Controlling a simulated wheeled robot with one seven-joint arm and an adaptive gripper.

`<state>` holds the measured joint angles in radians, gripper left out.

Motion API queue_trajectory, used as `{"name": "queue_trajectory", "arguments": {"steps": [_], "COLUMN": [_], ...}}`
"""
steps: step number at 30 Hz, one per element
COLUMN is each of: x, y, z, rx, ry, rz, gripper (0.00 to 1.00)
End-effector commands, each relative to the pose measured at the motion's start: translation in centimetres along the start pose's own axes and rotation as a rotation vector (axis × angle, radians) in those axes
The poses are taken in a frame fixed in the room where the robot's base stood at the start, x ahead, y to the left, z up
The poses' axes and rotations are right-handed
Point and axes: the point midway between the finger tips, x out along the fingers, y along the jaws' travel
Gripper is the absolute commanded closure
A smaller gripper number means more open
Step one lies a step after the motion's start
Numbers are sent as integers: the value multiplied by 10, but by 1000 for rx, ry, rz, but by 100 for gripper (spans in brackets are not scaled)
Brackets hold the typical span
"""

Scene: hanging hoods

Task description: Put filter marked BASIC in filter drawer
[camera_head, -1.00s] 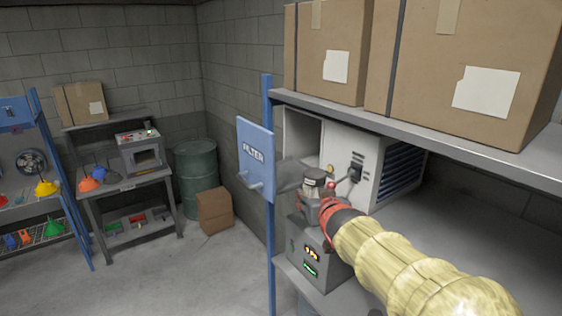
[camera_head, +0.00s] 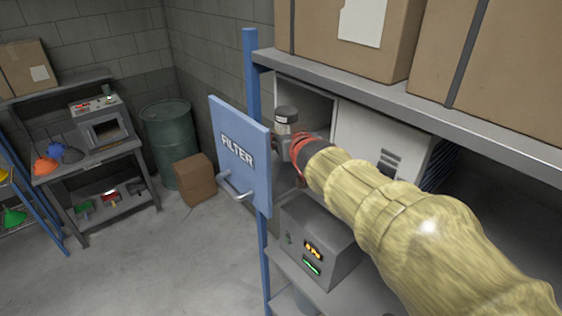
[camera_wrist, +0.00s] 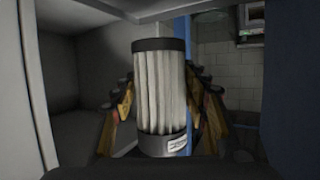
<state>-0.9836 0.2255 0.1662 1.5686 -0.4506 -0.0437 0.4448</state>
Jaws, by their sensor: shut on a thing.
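A white pleated cylindrical filter with dark end caps (camera_wrist: 160,92) stands upright in the wrist view, between the fingers of my gripper (camera_wrist: 163,110). My gripper is shut on it. A small label sits on its lower cap, but its words are too small to read. The blue panel marked FILTER (camera_head: 240,150) is pulled out to the left of the opening.
A grey box with lit displays (camera_head: 318,240) stands on the shelf below my arm. Cardboard boxes (camera_head: 350,35) stand on the shelf above. A blue post (camera_head: 250,60) rises beside the panel. A workbench, green barrel (camera_head: 167,130) and carton are farther left.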

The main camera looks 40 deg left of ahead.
Motion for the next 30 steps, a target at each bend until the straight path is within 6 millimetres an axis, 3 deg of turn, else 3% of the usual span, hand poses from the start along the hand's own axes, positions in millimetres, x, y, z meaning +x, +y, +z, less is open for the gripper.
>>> {"name": "queue_trajectory", "arguments": {"steps": [6,14,19,30], "x": [11,19,27,31], "y": [0,0,0,0], "z": [32,51,75,84], "rx": [0,1,0,0], "ry": [0,2,-1,2], "rz": [0,0,-1,0], "gripper": [87,87,87,87]}}
